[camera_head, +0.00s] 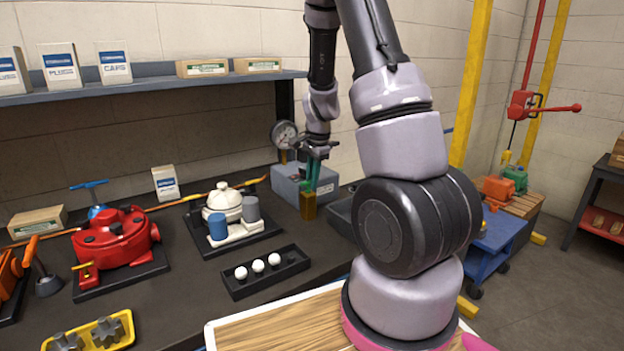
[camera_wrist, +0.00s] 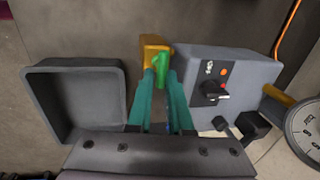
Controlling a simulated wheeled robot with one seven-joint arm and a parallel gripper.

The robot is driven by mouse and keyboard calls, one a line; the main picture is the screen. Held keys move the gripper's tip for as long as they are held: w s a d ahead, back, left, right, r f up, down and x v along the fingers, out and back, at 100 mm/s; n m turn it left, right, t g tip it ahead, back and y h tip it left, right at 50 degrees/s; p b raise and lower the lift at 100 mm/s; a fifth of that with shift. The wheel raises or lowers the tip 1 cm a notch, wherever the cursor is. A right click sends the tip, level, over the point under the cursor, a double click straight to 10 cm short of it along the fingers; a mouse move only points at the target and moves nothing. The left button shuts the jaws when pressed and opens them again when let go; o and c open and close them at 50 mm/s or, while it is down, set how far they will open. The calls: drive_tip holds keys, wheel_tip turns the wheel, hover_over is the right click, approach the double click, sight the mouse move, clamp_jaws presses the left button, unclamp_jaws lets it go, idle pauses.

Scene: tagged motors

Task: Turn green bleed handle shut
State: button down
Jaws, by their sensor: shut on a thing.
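The green bleed handle (camera_wrist: 161,67) shows in the wrist view as a short green piece at my fingertips, beside a brass-coloured block (camera_wrist: 154,44). My gripper (camera_wrist: 161,82) has teal fingers and is shut on the green handle. In the head view my gripper (camera_head: 314,172) reaches down to the brass block (camera_head: 308,206) at the front of a grey box (camera_head: 288,184). The handle itself is hidden or too small to tell apart from the fingers there.
The grey box bears a dark knob (camera_wrist: 213,91) and stands close beside my fingers. A pressure gauge (camera_head: 284,134) rises behind it. An empty grey tray (camera_wrist: 75,100) lies on the other side. A black tray with white balls (camera_head: 264,272) sits nearer on the bench.

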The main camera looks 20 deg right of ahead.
idle(0.5)
drive_tip(key=c, duration=0.9)
unclamp_jaws()
drive_tip(key=shift+o, duration=0.2)
wheel_tip(320, 180, up, 11)
drive_tip(key=s, duration=0.2)
drive_tip(key=shift+d+f, duration=0.15)
drive_tip(key=shift+f, duration=0.05)
